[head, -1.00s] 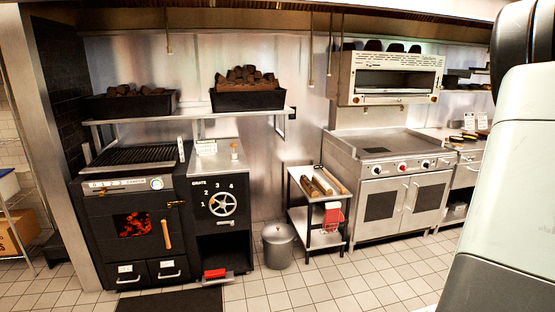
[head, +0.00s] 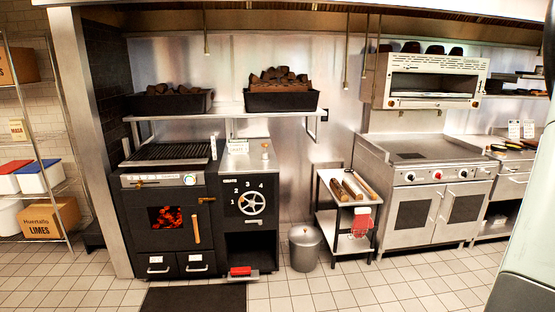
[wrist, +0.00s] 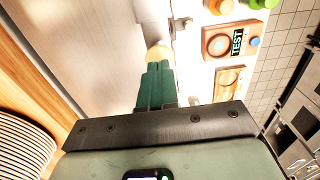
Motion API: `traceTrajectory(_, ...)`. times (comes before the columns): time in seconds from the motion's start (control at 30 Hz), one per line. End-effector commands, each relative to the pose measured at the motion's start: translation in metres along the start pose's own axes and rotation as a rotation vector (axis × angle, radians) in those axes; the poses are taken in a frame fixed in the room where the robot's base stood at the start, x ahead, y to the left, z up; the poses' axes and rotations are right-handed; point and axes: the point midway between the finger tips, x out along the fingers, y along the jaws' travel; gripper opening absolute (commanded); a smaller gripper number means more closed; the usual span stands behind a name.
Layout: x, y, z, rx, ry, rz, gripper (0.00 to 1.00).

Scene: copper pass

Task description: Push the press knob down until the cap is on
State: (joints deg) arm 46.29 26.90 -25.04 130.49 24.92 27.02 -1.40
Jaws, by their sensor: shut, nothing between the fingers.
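In the wrist view my gripper (wrist: 157,75) has its green fingers shut together, with nothing held. A pale, tan knob (wrist: 158,54) on a grey metal shaft (wrist: 150,22) lies just beyond the fingertips and looks like the press knob. The fingertips overlap its near side; whether they touch it I cannot tell. The cap is not distinguishable. My gripper is outside the head view, and I cannot pick out the press there.
A striped round stack (wrist: 22,145) and a wooden edge are at left. The head view shows a black stove (head: 165,215), a steel griddle (head: 425,155) and a trolley (head: 345,205).

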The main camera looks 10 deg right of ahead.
Motion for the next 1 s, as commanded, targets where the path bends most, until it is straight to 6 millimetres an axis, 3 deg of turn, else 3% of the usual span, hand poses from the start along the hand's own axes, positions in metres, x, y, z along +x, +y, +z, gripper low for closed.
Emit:
traceTrajectory(0.27, -0.004, -0.001, 0.000, -0.001, 0.001, -0.001, 0.00)
traceTrajectory(0.73, -0.047, -0.001, 0.000, -0.001, 0.002, -0.002, 0.00)
traceTrajectory(1.0, -0.050, 0.000, 0.000, -0.001, 0.000, 0.000, 0.00)
